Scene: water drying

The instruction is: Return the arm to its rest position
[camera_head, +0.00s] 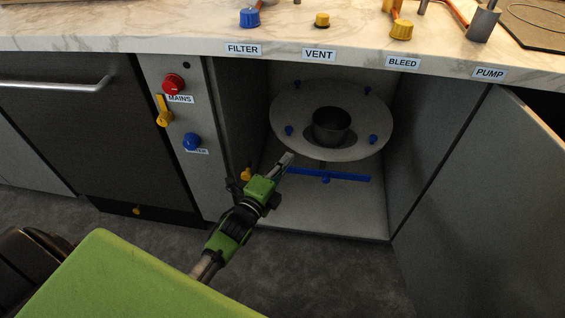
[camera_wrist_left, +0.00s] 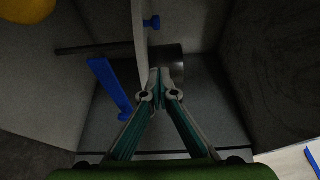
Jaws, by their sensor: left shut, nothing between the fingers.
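My left gripper (camera_head: 286,160) is shut and empty in the head view. It reaches into the open cabinet under the counter, in front of the lower left edge of a round pale plate (camera_head: 290,103). In the left wrist view its two fingers (camera_wrist_left: 159,72) meet at the tips with nothing between them, near the plate's edge (camera_wrist_left: 140,30) as seen there. A blue bar (camera_head: 345,176) lies below the plate in the head view; it also shows left of the fingers in the wrist view (camera_wrist_left: 108,85). My right gripper is not in view.
The round plate carries a dark cup (camera_head: 332,126) and several blue knobs (camera_head: 373,139). The cabinet door (camera_head: 490,190) stands open at the right. A side panel holds a red knob (camera_head: 173,84), a yellow handle (camera_head: 164,117) and a blue knob (camera_head: 192,141). The floor in front looks clear.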

